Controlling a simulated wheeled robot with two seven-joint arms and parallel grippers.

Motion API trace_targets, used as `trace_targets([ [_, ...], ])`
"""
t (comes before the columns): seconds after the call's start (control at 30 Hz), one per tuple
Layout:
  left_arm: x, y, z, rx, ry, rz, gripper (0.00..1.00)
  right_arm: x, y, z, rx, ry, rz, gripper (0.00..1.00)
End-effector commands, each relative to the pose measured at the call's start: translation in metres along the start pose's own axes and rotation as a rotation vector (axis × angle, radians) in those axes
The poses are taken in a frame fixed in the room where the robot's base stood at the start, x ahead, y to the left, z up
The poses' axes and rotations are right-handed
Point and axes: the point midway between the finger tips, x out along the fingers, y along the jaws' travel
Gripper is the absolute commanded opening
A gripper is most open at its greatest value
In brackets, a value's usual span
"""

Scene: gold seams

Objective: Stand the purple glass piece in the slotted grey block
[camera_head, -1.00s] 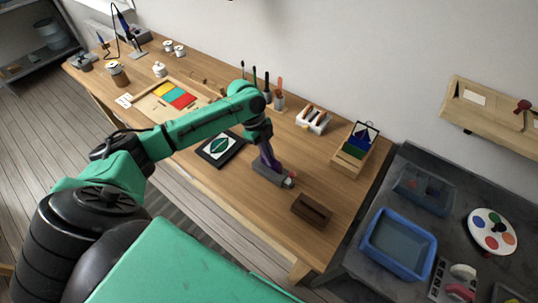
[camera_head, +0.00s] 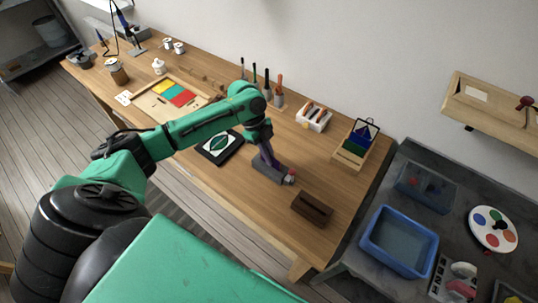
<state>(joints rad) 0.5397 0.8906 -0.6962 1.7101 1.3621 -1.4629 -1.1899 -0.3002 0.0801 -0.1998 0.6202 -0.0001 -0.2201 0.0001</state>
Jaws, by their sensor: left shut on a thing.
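The slotted grey block (camera_head: 267,174) lies on the wooden bench, with a small red and pale thing (camera_head: 290,177) at its right end. My left gripper (camera_head: 265,143) points down just above the block. It is shut on the purple glass piece (camera_head: 268,156), a narrow purple strip showing below the jaws. The piece is slightly tilted in the picture, and its lower end meets the block. I cannot tell whether it sits in a slot, because the gripper and the small size hide that. My right gripper is not in view.
A brown slotted block (camera_head: 312,208) lies to the right, near the bench edge. A dark tile with a green leaf (camera_head: 219,146) lies to the left. A white tool holder (camera_head: 314,117) and a wooden display stand (camera_head: 349,154) are behind. A blue tub (camera_head: 399,241) stands far right.

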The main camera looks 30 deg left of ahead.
Motion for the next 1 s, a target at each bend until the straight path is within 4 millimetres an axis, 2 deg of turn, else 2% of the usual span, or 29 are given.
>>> trace_targets([
  [0.47,0.0006,0.0006,0.0004,0.0,-0.001,0.002,0.0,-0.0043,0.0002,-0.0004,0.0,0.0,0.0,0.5],
  [0.6,0.0006,0.0006,0.0004,0.0,-0.001,0.002,0.41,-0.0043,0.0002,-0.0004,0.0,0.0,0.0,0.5],
  [0.8,0.0003,0.0004,0.0002,0.0,0.0,0.001,0.41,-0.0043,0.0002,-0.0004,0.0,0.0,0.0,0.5],
  [0.83,0.0004,0.0005,0.0003,0.0,0.0,0.001,0.44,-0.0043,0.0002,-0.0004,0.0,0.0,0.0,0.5],
  [0.9,0.0004,0.0004,0.0002,0.0,0.0,0.001,0.7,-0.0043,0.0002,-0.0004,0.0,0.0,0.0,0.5],
  [1.0,0.0003,0.0003,0.0002,0.0,0.0,0.001,0.7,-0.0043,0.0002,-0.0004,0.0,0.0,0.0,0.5],
])
